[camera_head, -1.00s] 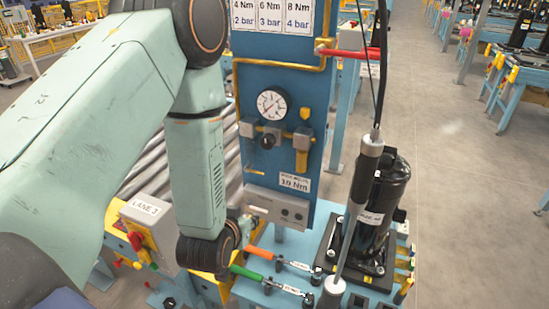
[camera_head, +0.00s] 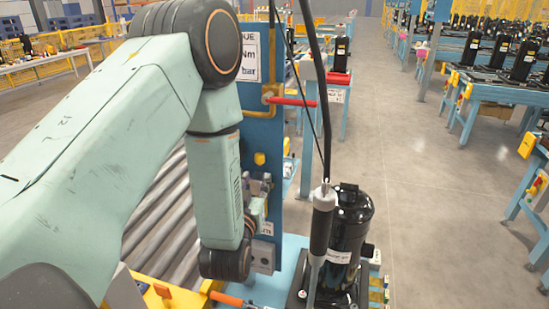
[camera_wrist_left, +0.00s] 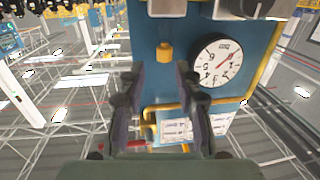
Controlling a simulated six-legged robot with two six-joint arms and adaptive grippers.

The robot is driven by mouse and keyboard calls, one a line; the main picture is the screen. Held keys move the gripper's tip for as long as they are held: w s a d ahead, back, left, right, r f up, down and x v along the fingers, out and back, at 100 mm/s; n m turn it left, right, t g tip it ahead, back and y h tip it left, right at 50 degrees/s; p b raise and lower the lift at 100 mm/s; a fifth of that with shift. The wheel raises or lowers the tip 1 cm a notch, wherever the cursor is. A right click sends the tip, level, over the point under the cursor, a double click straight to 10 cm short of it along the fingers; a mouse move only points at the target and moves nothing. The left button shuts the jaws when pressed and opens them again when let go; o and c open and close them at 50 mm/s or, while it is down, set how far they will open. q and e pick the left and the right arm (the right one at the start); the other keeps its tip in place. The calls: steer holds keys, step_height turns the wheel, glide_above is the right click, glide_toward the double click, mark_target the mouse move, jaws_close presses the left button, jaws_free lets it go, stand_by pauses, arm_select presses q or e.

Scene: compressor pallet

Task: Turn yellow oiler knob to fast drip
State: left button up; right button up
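The small yellow oiler knob (camera_head: 259,158) is on the blue panel (camera_head: 262,120), just right of my left forearm in the head view. In the left wrist view, which looks upside down, the yellow knob (camera_wrist_left: 165,52) lies ahead of the gap between the fingers, apart from them. My left gripper (camera_wrist_left: 159,75) is open and empty, with a dark finger on each side. In the head view my left wrist hides most of the gripper and much of the panel. The knob's setting marks cannot be read. My right gripper is not in view.
A round white gauge (camera_wrist_left: 215,62) sits close beside the knob. A red lever (camera_head: 290,100) sticks out from the panel's upper right. A hanging black tool (camera_head: 322,222) stands before a black compressor (camera_head: 347,235). Rollers (camera_head: 165,215) lie behind my arm.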

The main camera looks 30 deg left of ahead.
mark_target(259, 160)
arm_select(q)
steer(key=x, duration=0.2)
steer(key=p+x, duration=0.1)
steer(key=x, duration=0.1)
steer(key=r+x, duration=0.1)
steer(key=x, duration=0.1)
steer(key=shift+w+a, duration=0.2)
steer(key=shift+a, duration=0.25)
steer(key=shift+w+a+p, duration=0.2)
steer(key=shift+w+p, duration=0.1)
steer(key=shift+w, duration=0.05)
steer(key=shift+s, duration=0.15)
steer(key=shift+d, duration=0.1)
steer(key=c, duration=0.5)
jaws_close()
